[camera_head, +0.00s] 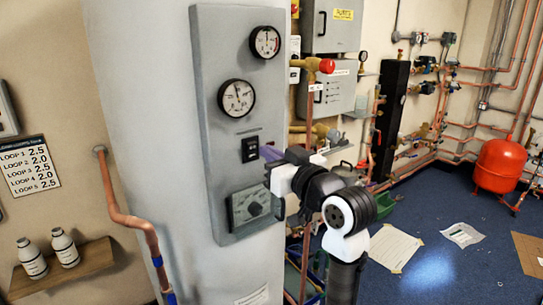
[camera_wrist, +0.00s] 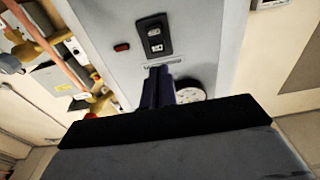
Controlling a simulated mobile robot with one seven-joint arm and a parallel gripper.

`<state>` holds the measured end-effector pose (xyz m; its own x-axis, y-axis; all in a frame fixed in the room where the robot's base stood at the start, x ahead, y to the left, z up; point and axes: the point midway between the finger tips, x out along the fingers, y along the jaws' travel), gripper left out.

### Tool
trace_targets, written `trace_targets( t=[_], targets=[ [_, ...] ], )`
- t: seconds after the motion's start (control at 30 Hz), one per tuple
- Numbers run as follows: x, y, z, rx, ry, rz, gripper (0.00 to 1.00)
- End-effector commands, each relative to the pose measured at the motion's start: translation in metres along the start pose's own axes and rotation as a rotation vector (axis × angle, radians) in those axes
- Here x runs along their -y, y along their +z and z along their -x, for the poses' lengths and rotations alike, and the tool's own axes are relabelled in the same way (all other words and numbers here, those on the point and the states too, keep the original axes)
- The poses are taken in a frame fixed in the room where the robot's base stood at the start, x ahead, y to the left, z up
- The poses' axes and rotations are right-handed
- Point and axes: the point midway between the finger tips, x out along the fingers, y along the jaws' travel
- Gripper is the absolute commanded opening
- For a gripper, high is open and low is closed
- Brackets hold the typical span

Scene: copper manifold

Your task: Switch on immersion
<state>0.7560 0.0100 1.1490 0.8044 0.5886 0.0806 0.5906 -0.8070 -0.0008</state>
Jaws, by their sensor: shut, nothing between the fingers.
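A black rocker switch (camera_head: 250,149) sits on the grey panel (camera_head: 212,110) of the tall cylinder, below two round gauges and above a dial. In the wrist view the switch (camera_wrist: 154,36) shows as a dark plate with a light-marked rocker, just beyond my fingertips. My gripper (camera_head: 268,153) is shut and empty, close to the right side of the switch in the head view. Its fingers (camera_wrist: 159,78) point toward the switch in the wrist view. I cannot tell whether they touch the panel. The rocker's position is too small to read.
The dial unit (camera_head: 250,208) lies below the switch, partly behind my arm. Gauges (camera_head: 237,97) and (camera_head: 265,42) stand above it. Copper pipes and a red-handled valve (camera_head: 326,66) are to the right. Blue floor (camera_head: 430,220) is mostly open, with several papers.

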Motion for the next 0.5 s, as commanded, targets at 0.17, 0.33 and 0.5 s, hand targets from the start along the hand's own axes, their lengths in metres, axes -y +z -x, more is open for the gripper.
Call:
trace_targets(
  t=[0.17, 0.33, 0.5],
  targets=[
    [-0.002, -0.012, 0.048, -0.008, 0.008, 0.007, 0.00],
    [-0.001, -0.021, 0.077, -0.007, 0.006, 0.006, 0.00],
    [-0.002, -0.026, 0.092, -0.007, 0.006, 0.004, 0.00]
  ],
)
